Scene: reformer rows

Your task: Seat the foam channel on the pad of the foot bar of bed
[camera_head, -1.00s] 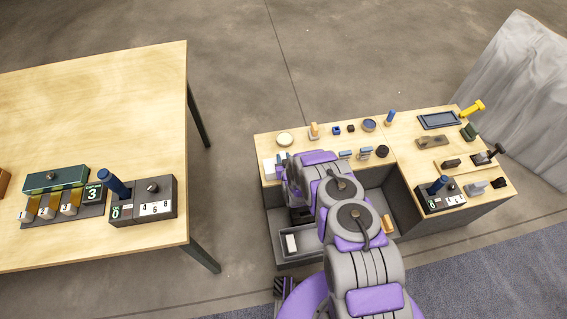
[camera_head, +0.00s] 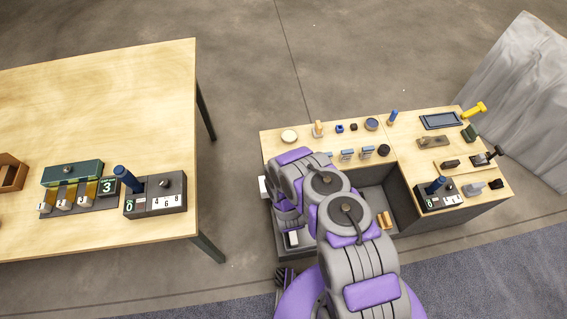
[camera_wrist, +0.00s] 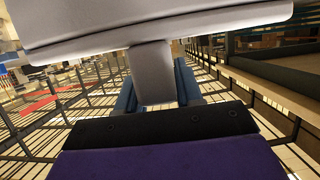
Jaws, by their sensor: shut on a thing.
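In the wrist view, my gripper (camera_wrist: 155,88) has its two blue fingers closed on the stem of a pale grey piece. I take this piece to be the foam channel (camera_wrist: 160,25); its wide body spans the top of the view, beyond the fingers. In the head view, a small white part (camera_head: 264,188) shows at the left edge of the bench, beside my arm's end; it is probably the same piece. My arm hides the fingers there. I cannot pick out a foot bar or its pad in either view.
A workbench (camera_head: 285,150) carries several small items and has a recess with a white block (camera_head: 292,239). A wooden table (camera_head: 100,90) on the left holds a green-topped numbered unit (camera_head: 72,175) and a lever box (camera_head: 155,195). Floor lies open between them.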

